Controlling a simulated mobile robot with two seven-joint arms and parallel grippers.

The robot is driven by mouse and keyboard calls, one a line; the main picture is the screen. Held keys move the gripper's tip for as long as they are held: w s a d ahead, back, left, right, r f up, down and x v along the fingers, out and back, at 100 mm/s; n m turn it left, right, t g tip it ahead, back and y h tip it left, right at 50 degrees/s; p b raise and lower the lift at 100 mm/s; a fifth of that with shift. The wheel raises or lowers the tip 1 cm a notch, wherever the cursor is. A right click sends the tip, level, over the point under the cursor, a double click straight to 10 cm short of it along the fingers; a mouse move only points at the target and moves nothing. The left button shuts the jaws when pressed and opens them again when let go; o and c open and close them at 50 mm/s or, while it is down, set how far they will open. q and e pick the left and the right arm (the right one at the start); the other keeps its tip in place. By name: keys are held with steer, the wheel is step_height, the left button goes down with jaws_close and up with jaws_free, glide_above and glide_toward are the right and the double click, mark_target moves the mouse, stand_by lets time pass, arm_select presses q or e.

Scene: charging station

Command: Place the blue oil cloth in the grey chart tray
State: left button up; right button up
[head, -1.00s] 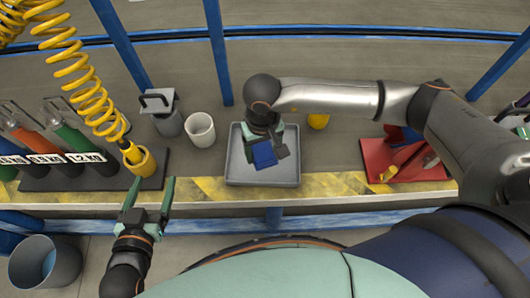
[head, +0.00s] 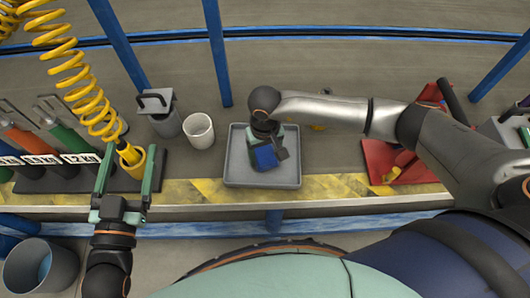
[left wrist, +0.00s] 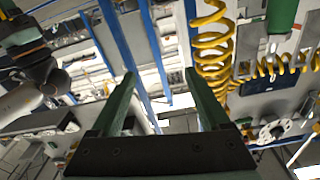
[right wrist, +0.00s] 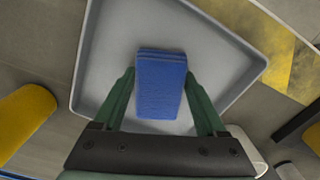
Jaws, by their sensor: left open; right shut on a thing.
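The blue oil cloth (head: 265,156) is a small folded block. It also shows in the right wrist view (right wrist: 161,85) between the fingers. My right gripper (head: 264,146) is shut on the cloth, over the grey chart tray (head: 262,181). In the right wrist view the tray floor and rim (right wrist: 90,60) surround the cloth on most sides. I cannot tell whether the cloth touches the tray floor. My left gripper (head: 126,178) is open and empty near the striped front edge of the bench, fingers pointing up in the picture. Its open fingers show in the left wrist view (left wrist: 165,100).
A white cup (head: 199,131) and a grey lidded can (head: 163,112) stand left of the tray. A yellow coiled hose (head: 92,100) hangs near my left gripper. A red stand (head: 385,160) lies to the right. A grey bin (head: 44,265) is on the floor.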

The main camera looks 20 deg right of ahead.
arm_select(q)
steer(key=shift+r, duration=0.45)
arm_select(e)
steer(key=shift+f, duration=0.1)
steer(key=o, duration=1.1)
arm_select(q)
steer(key=shift+s+r+t+h, duration=0.1)
steer(key=shift+r+t+h, duration=0.2)
steer(key=shift+r, duration=0.2)
arm_select(e)
steer(key=shift+o, duration=0.2)
